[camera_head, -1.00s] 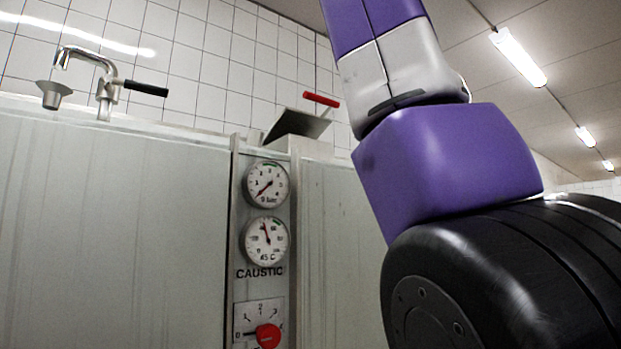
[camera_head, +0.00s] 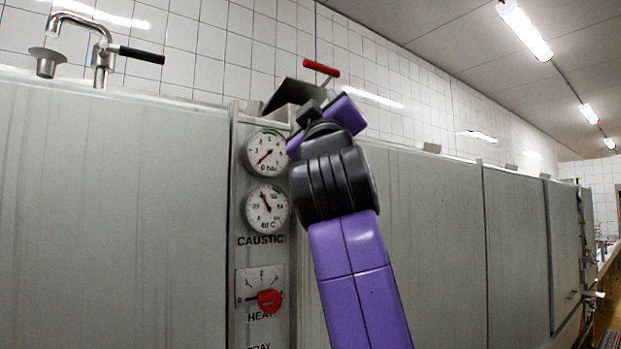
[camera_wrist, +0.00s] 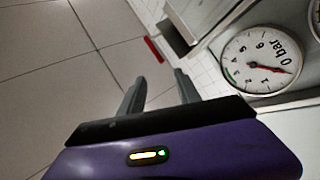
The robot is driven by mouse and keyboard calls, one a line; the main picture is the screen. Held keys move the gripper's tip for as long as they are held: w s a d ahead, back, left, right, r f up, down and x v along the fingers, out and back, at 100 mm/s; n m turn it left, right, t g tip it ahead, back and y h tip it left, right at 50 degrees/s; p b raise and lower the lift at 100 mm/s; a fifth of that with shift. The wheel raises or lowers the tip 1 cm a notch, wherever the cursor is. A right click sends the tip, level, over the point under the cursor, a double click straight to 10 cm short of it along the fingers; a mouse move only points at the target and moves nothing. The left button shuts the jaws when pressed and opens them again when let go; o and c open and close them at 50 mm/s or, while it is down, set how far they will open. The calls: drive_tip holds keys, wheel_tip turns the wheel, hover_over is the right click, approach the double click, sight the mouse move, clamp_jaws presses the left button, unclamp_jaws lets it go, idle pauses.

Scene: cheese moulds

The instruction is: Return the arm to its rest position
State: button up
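In the wrist view my gripper (camera_wrist: 160,84) has its two grey fingers apart, with nothing between them. They point toward the tiled wall and ceiling. In the head view my purple and black arm is raised before the caustic panel (camera_head: 240,325), its far end beside the upper gauge. It covers part of the panel's right edge. My fingers are not clear in that view.
The panel carries a pressure gauge (camera_head: 265,154), a temperature gauge (camera_head: 267,208) and a red heat knob (camera_head: 269,301). The pressure gauge (camera_wrist: 262,60) is close in the wrist view. A red-handled lever (camera_head: 321,68) stands above the panel. A tap (camera_head: 100,52) is at upper left.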

wheel_tip(320, 180, down, 24)
drive_tip(key=g+y, duration=0.1)
drive_tip(key=y, duration=0.3)
drive_tip(key=s+d+f+m+g+b, duration=0.1)
drive_tip(key=s+d+f, duration=0.3)
drive_tip(key=f, duration=0.7)
drive_tip(key=s+d+f+m, duration=0.2)
drive_tip(key=s+f, duration=0.4)
drive_tip(key=f, duration=0.5)
drive_tip(key=s+d+f+m+g+h, duration=0.1)
drive_tip(key=s+d+f+m+g, duration=0.1)
drive_tip(key=s+f, duration=0.7)
drive_tip(key=s+d+f+m+g+h+b, duration=0.1)
drive_tip(key=s+d+f+g, duration=0.3)
drive_tip(key=s+f, duration=0.6)
drive_tip(key=s+d+f+m+g+h+b, duration=0.1)
drive_tip(key=s+d+f, duration=0.5)
drive_tip(key=s, duration=1.6)
wheel_tip(320, 180, down, 4)
drive_tip(key=shift+s+r+m+g+h, duration=0.25)
drive_tip(key=shift+s+m+g+h, duration=0.05)
drive_tip(key=shift+m+g+h, duration=0.6)
